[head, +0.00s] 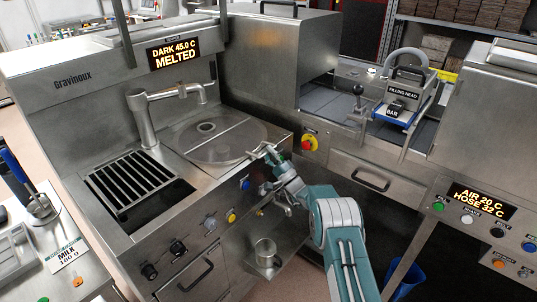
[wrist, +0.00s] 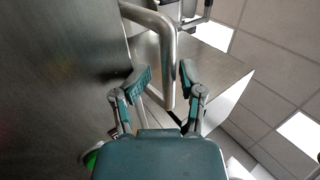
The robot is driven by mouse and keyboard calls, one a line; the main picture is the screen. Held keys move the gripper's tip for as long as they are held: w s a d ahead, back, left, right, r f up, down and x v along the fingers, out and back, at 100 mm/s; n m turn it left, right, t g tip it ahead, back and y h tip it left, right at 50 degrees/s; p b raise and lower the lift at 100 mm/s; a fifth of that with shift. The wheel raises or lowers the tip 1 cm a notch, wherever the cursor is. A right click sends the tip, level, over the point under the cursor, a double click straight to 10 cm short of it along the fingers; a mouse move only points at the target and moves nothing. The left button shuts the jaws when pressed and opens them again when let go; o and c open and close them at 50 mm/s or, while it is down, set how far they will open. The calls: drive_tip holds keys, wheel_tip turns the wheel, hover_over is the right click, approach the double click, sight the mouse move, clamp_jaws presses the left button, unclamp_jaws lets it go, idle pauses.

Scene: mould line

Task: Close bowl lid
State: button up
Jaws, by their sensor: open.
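The round steel bowl lid (head: 232,142) lies about flat over the bowl area of the machine, with a small ring (head: 206,127) on it and a straight seam across it. I cannot tell whether it is fully seated. My gripper (head: 267,152) is at the lid's right front edge, above the machine's front. In the wrist view my gripper (wrist: 160,82) has its two fingers spread apart. A bent steel bar (wrist: 167,65) shows between the fingertips, with no clear contact on either side. I cannot tell whether it is the lid's handle.
A steel spout (head: 145,118) stands behind the lid, left of it. A slotted grate (head: 128,182) lies to the left. Knobs and a red stop button (head: 309,142) line the front panel. A steel cup (head: 265,250) sits on a low shelf below. The filling head (head: 407,90) is at the right.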

drive_tip(key=v, duration=0.8)
idle(0.4)
